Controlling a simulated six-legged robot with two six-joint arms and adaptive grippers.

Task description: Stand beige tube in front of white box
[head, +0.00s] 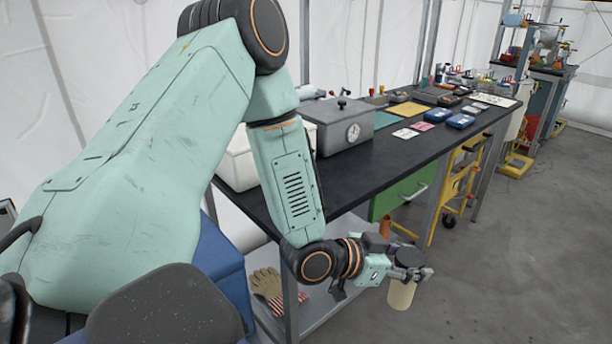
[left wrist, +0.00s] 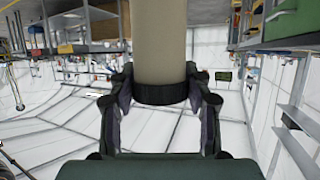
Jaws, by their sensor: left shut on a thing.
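The beige tube (head: 401,295) hangs upright in my left gripper (head: 410,271), off the table's front edge and below the table top. Its dark cap is at the upper end. In the left wrist view the tube (left wrist: 159,40) and its black cap (left wrist: 161,94) sit between the two fingers, which press on the cap from both sides. A white box (head: 238,163) stands on the near end of the dark table (head: 385,160), partly hidden behind my left arm. My right gripper is not in view.
A grey box with a dial (head: 338,125) stands beside the white box. Cards, blue cases (head: 461,121) and small parts lie farther along the table. A green drawer (head: 400,193) and yellow cart (head: 455,185) are under it. Some bare table top shows in front of the grey box.

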